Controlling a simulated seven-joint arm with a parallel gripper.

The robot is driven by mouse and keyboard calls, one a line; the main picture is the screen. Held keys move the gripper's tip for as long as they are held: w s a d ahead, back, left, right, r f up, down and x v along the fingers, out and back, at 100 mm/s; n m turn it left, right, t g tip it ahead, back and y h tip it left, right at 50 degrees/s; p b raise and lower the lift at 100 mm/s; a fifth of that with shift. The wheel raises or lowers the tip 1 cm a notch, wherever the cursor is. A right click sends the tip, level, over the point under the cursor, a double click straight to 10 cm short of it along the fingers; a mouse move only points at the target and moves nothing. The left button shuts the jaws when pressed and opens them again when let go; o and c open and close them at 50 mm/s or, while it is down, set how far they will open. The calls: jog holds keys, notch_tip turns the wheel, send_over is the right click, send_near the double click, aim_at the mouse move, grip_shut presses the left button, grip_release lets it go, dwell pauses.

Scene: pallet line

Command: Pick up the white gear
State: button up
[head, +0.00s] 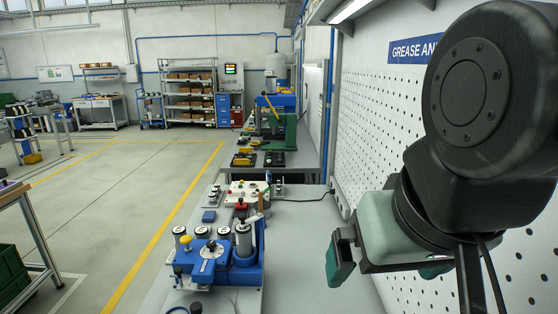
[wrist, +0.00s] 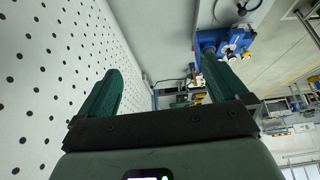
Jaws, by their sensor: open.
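I cannot make out a white gear for certain in either view. In the head view a whitish board (head: 238,187) with small parts on it lies on the workbench (head: 318,215), behind the blue fixture; the parts are too small to tell apart. My gripper (head: 388,268) is at the right of the head view, in front of the perforated wall and apart from the board. In the wrist view its two green fingers (wrist: 163,75) stand wide apart with nothing between them.
A blue fixture (head: 245,272) with metal cylinders stands at the bench's near left; it also shows in the wrist view (wrist: 232,42). A perforated white wall panel (head: 375,110) rises close on the right. Black trays (head: 275,159) lie farther back. The bench's right part is clear.

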jog(key=c, duration=0.3)
